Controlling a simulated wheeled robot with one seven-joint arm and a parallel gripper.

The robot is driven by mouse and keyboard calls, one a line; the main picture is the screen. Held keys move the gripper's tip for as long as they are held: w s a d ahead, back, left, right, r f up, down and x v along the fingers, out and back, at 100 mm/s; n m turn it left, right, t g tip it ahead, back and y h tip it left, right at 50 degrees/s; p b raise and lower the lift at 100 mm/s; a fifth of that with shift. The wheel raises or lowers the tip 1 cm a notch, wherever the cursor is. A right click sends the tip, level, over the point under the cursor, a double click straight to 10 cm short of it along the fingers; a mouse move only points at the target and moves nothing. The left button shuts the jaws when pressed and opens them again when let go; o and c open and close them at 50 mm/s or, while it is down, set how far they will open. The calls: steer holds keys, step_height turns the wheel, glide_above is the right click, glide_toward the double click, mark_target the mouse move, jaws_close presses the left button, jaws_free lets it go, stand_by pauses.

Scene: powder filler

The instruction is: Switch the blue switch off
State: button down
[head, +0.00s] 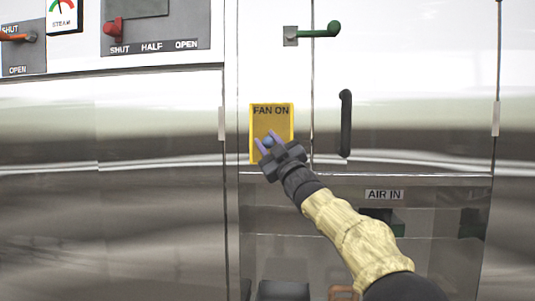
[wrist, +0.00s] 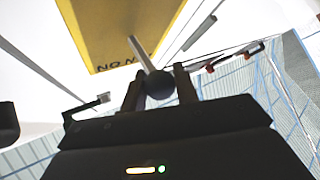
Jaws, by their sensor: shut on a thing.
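The blue switch (head: 268,141) sits on a yellow panel (head: 284,121) labelled "FAN ON", on the steel front of the machine. My gripper (head: 267,142) reaches up to it from the lower right, with one finger on each side of the knob. In the wrist view, the switch shows as a metal lever (wrist: 143,55) ending in a dark round knob (wrist: 159,84). The knob is between the two fingers of my gripper (wrist: 160,88), which are shut on it. The lower part of the yellow panel is partly hidden by the gripper in the head view.
A black door handle (head: 345,123) stands right of the panel, and a green-handled lever (head: 320,32) is above it. A red-knobbed lever (head: 113,28) and a steam gauge (head: 64,14) are at upper left. An "AIR IN" label (head: 384,195) is below right.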

steer(key=shift+w+f+n+y+b, duration=0.15)
steer(key=shift+f+n+y+b, duration=0.3)
steer(key=shift+n+y+b, duration=0.15)
steer(key=shift+w+f+n+y+b, duration=0.15)
steer(key=shift+f+n+y+b, duration=0.3)
steer(key=shift+n+y, duration=0.25)
steer(key=c, duration=1.1)
jaws_free()
steer(key=shift+r, duration=0.1)
steer(key=shift+s, duration=0.1)
steer(key=b+v, duration=0.9)
steer(key=v, duration=0.8)
steer(key=shift+d+b, duration=0.2)
steer(key=shift+b, duration=0.1)
steer(key=shift+f, duration=0.25)
